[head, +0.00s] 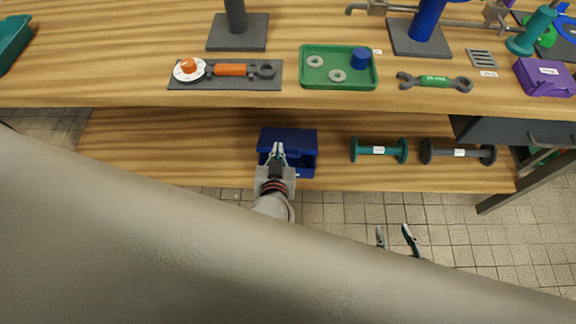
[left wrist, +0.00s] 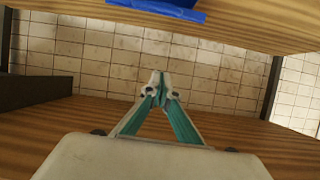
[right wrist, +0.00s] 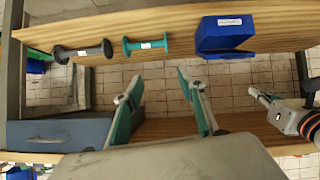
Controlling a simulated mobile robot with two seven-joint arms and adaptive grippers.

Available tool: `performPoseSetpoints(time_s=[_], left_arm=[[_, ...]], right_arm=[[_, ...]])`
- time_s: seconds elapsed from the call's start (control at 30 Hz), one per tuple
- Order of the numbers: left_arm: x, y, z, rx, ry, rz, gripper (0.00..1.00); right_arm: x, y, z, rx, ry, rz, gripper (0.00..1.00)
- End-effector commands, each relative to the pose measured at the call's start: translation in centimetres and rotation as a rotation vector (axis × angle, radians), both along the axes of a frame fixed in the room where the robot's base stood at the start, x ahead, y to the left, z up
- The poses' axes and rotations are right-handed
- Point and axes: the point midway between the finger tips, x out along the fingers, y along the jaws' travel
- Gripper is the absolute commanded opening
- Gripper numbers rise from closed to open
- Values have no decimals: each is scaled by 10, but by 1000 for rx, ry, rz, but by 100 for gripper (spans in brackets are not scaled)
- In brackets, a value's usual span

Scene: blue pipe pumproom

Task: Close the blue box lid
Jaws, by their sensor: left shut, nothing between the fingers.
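The blue box (head: 305,170) sits on the lower wooden shelf, with a small white label low on its front. Its lid (head: 288,137) shows at the back, raised, with a darker gap below it; the exact angle is hard to tell. My left gripper (head: 277,152) is shut and empty, overlapping the box's left part in the head view; contact cannot be told. The left wrist view shows its closed fingertips (left wrist: 160,82) and a blue edge (left wrist: 165,9) at the top. The box also shows in the right wrist view (right wrist: 224,36). My right gripper (head: 397,238) is open and empty, off the shelf's front.
Teal (head: 379,150) and grey (head: 458,152) dumbbell-shaped parts lie right of the box on the lower shelf (head: 190,150). The upper tabletop, with a green tray (head: 310,84) and tools, overhangs behind. The lower shelf left of the box is clear.

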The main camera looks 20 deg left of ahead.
Motion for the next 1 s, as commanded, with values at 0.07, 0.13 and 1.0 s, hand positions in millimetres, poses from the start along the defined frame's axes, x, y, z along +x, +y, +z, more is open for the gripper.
performPoseSetpoints(time_s=[0.07, 0.13, 1.0], left_arm=[[-8, -13, -4, -36, 51, -7, 0], [-13, -20, -11, -53, 81, -12, 0], [58, -3, -100, -61, 102, -13, 0]], right_arm=[[-3, -6, 1, -19, 10, 0, 40], [-6, -9, -2, -29, 18, -1, 40], [-12, -20, -47, -76, 46, 6, 40]])
